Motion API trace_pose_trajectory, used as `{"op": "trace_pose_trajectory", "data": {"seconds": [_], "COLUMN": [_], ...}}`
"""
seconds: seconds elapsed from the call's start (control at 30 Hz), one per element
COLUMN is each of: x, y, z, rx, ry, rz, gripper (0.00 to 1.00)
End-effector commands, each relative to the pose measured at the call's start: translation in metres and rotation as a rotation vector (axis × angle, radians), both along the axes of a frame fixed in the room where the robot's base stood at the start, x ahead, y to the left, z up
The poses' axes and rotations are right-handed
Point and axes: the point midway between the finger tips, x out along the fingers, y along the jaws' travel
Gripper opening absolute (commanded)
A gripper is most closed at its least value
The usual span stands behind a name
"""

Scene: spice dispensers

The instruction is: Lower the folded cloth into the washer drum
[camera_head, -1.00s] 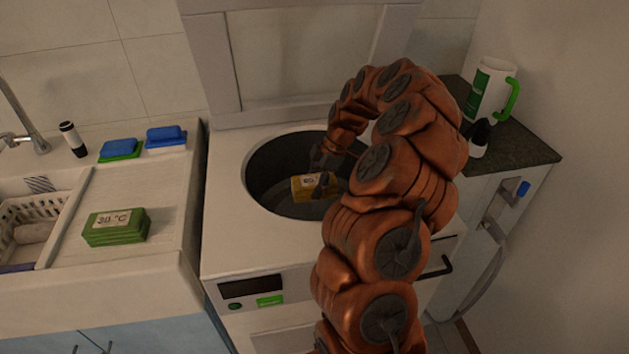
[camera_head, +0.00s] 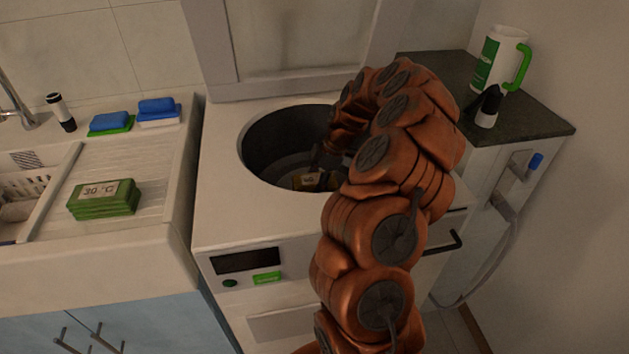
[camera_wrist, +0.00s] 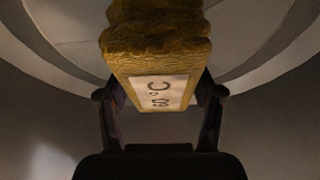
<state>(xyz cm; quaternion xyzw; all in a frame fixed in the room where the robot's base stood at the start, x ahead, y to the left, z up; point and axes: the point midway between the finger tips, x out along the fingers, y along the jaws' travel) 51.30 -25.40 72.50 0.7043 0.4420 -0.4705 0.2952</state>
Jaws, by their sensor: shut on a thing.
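The folded cloth (camera_head: 307,181) is yellow with a white label and sits inside the opening of the washer drum (camera_head: 262,150), below the rim. My gripper (camera_wrist: 160,105) is shut on the cloth, with a finger on either side. The curved drum wall (camera_wrist: 60,50) shows around it. In the head view my gripper (camera_head: 318,172) is small and partly hidden by my arm. Whether the cloth touches the drum floor cannot be told.
The washer's raised lid (camera_head: 300,50) stands behind the drum. A green folded cloth stack (camera_head: 104,200) labelled 30 °C lies on the left drainboard near blue sponges (camera_head: 110,121). A white jug (camera_head: 500,60) and a small dark-topped bottle (camera_head: 487,108) stand on the right counter.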

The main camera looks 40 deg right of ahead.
Motion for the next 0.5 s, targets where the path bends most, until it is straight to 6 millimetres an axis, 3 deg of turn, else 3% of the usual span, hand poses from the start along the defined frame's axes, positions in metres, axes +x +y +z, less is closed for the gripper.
{"op": "trace_pose_trajectory", "data": {"seconds": [0.43, 0.47, 0.5], "x": [0.0002, 0.0001, 0.0002], "y": [-0.0001, 0.0000, -0.0001], "z": [-0.0054, -0.0055, -0.0055], "rx": [0.000, 0.000, 0.000], "ry": [-0.001, 0.000, 0.000], "rz": [0.000, 0.000, 0.000], "gripper": [0.22, 0.68, 0.72]}}
